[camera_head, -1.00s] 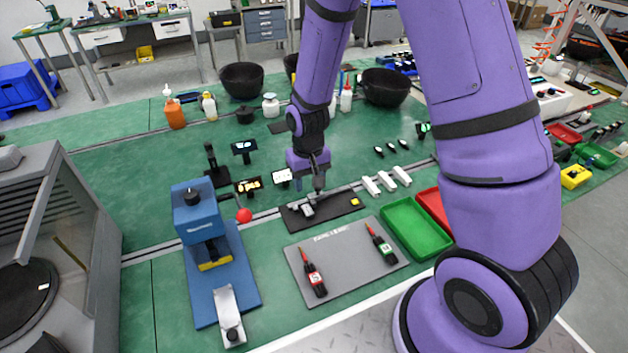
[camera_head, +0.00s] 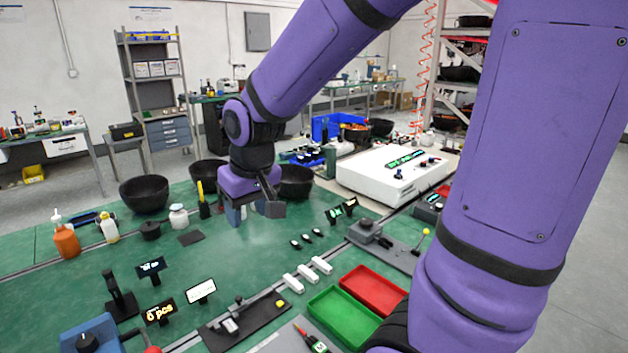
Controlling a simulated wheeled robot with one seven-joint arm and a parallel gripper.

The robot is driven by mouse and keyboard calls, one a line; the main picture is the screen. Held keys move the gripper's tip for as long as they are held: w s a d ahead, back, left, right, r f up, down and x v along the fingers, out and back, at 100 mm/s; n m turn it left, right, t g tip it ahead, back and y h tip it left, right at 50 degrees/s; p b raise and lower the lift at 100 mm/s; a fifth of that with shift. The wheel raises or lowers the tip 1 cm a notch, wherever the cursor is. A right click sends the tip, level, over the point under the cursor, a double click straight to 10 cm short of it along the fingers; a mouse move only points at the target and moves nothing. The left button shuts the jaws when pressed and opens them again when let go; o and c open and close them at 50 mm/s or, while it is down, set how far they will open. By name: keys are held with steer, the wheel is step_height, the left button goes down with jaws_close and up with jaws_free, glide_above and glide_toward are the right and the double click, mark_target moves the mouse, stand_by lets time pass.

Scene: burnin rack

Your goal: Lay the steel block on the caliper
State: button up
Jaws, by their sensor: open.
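My gripper (camera_head: 255,211) hangs over the back part of the green bench, in front of the black bowls, its fingers apart. Whether anything lies between or behind the fingers is hard to tell. A long black plate (camera_head: 262,318) on the near bench carries a small silvery piece with a dark knob (camera_head: 231,325) and a yellow spot. I cannot tell whether this piece is the caliper or the steel block. No other thing in view is clearly either one.
Several white bars (camera_head: 307,273) lie beside a green tray (camera_head: 338,318) and a red tray (camera_head: 374,289). Small dark pieces (camera_head: 306,238) lie right of my gripper. A white console (camera_head: 395,170) stands behind. Small displays (camera_head: 201,291) stand at left. Open green bench lies between.

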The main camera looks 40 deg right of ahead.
steer(key=s+d+r+t, duration=0.2)
steer(key=s+r, duration=0.8)
steer(key=s, duration=0.5)
steer(key=shift+d, duration=0.3)
